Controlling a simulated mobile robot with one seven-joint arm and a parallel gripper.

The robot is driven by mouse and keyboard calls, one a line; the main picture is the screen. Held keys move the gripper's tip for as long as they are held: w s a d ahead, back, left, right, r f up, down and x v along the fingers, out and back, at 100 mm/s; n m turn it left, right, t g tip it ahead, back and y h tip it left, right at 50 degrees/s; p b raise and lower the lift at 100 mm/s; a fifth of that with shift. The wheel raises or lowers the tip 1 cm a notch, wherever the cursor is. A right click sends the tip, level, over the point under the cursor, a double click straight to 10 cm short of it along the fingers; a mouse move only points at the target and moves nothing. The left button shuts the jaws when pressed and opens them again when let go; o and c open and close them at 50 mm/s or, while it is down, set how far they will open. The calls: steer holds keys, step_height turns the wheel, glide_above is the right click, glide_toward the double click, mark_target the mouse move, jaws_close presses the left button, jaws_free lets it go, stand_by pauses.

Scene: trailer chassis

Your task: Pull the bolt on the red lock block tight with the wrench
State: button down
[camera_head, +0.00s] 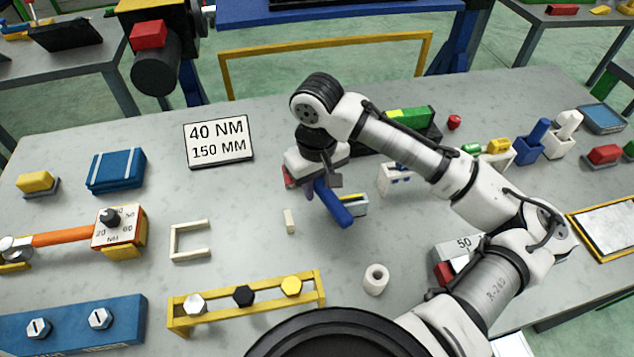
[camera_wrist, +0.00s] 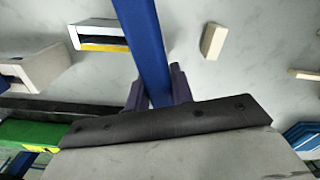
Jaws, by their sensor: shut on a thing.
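My gripper (camera_head: 318,186) is over the middle of the table, shut on a blue bar (camera_head: 335,207) that slants down to the right. In the wrist view, the purple fingers (camera_wrist: 158,92) pinch the blue bar (camera_wrist: 146,45) from both sides. Whether this bar is a wrench handle I cannot tell; no wrench head shows. A bit of red (camera_head: 287,178) shows beside my gripper, mostly hidden. Another red block (camera_head: 443,272) is partly hidden by my arm. I cannot tell which is the lock block, and see no bolt on either.
A yellow rack (camera_head: 250,312) holds white, black and yellow hex heads. An orange-handled tool (camera_head: 62,238) with a dial box lies left. A sign (camera_head: 218,141) reads "40 NM 150 MM". A white U-shaped piece (camera_head: 190,255) and small white block (camera_head: 289,220) lie nearby.

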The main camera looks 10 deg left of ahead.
steer(key=shift+f, duration=0.35)
stand_by(0.6)
steer(key=c, duration=1.9)
jaws_free()
jaws_close()
steer(key=shift+s+a+m+p, duration=0.4)
steer(key=shift+a+m+p, duration=0.2)
steer(key=shift+m, duration=0.3)
